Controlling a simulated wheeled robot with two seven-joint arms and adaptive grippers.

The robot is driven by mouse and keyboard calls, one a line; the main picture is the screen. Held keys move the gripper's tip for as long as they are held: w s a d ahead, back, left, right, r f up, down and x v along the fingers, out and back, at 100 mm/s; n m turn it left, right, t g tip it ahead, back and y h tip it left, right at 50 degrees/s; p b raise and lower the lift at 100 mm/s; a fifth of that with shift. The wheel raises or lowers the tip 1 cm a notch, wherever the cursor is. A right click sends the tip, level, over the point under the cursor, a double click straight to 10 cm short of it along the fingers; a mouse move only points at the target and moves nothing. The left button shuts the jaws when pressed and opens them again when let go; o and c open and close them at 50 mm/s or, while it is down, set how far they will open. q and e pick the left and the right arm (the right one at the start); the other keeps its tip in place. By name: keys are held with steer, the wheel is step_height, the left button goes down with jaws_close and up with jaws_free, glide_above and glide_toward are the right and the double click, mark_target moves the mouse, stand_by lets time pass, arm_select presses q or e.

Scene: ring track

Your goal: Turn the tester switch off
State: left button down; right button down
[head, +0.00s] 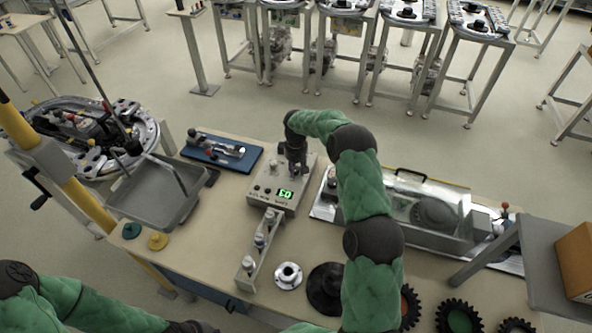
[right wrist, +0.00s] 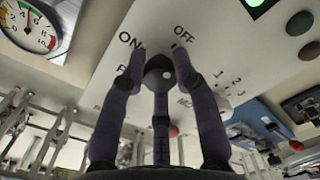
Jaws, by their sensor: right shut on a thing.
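The tester (head: 265,203) is a beige box on the table, with a lit green display (head: 285,194) on its near side. Its display also shows in the right wrist view (right wrist: 257,3). My right gripper (head: 294,168) reaches down onto the tester's far part. In the right wrist view its fingers (right wrist: 160,62) are shut around a dark rounded switch knob (right wrist: 160,76). ON and OFF labels are printed on the panel beside the knob, ON to the left and OFF to the right. The fingers hide part of the knob, so its setting is unclear. My left gripper is out of view.
A grey tray (head: 150,200) and a blue fixture board (head: 222,151) lie left of the tester. A holder with several cylinders (head: 257,255) stands in front. A clear-covered unit (head: 420,215) is at right, near a grey stand (head: 545,265). Dark gears (head: 457,316) lie in front.

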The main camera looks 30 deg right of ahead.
mark_target(296, 169)
steer(key=shift+m, duration=0.4)
steer(key=c, duration=0.9)
jaws_free()
steer(key=shift+r, duration=0.1)
step_height(296, 169, up, 12)
steer(key=shift+f, duration=0.1)
